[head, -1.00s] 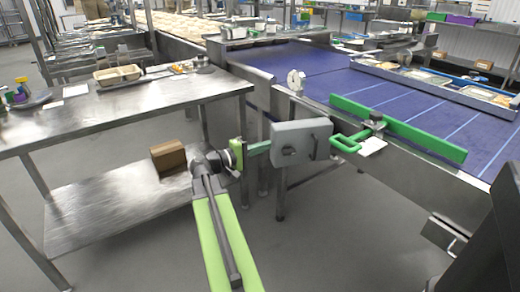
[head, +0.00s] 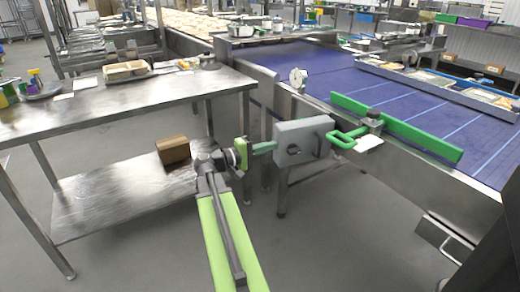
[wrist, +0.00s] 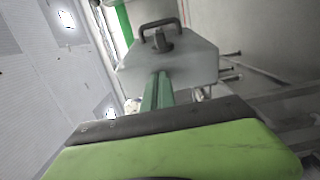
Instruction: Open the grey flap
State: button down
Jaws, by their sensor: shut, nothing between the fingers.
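The grey flap (head: 290,155) is a light grey plate with a dark handle and a dark knob, beside the near side of the conveyor in the head view. It fills the upper middle of the wrist view (wrist: 195,70), with its dark handle at the top. My gripper (head: 272,146) is shut and empty, its green fingers pointing at the flap's left edge. In the wrist view its fingers (wrist: 160,82) reach up to the flap near the knob. I cannot tell whether they touch it. The flap's far side is hidden.
The floor between is clear.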

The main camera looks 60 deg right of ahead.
jog(key=shift+s+d+r, duration=0.15)
jog(key=shift+s+d, duration=0.1)
jog(key=shift+s, duration=0.05)
